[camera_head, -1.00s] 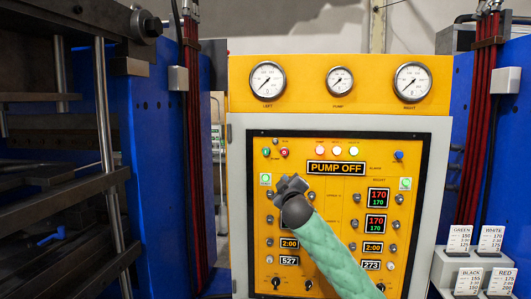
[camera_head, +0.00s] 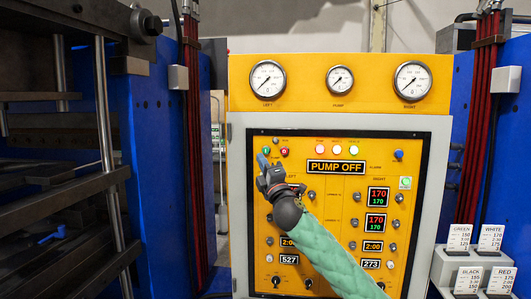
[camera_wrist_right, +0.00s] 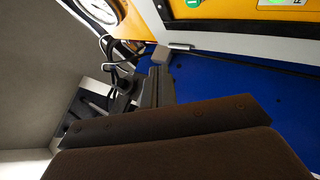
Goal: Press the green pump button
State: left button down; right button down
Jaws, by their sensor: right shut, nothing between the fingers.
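The green pump button (camera_head: 266,151) is at the upper left of the yellow control panel (camera_head: 330,215), left of a red button (camera_head: 284,150). My right gripper (camera_head: 262,162) is shut and empty, with its tip just below and slightly left of the green button in the head view. I cannot tell whether it touches the panel or the button. The display (camera_head: 337,167) reads PUMP OFF. In the right wrist view a green round mark (camera_wrist_right: 193,3) shows at the top edge; I cannot tell whether it is the button. My left gripper is not in view.
Three gauges (camera_head: 340,80) sit above the panel. Blue press frames (camera_head: 155,170) stand on both sides, with red cables (camera_head: 485,120) at the right. Knobs and number displays (camera_head: 377,195) lie close together on the panel. Labelled cards (camera_head: 490,237) stand at lower right.

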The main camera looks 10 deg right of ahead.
aim_at(266, 150)
jog(key=shift+w, duration=0.15)
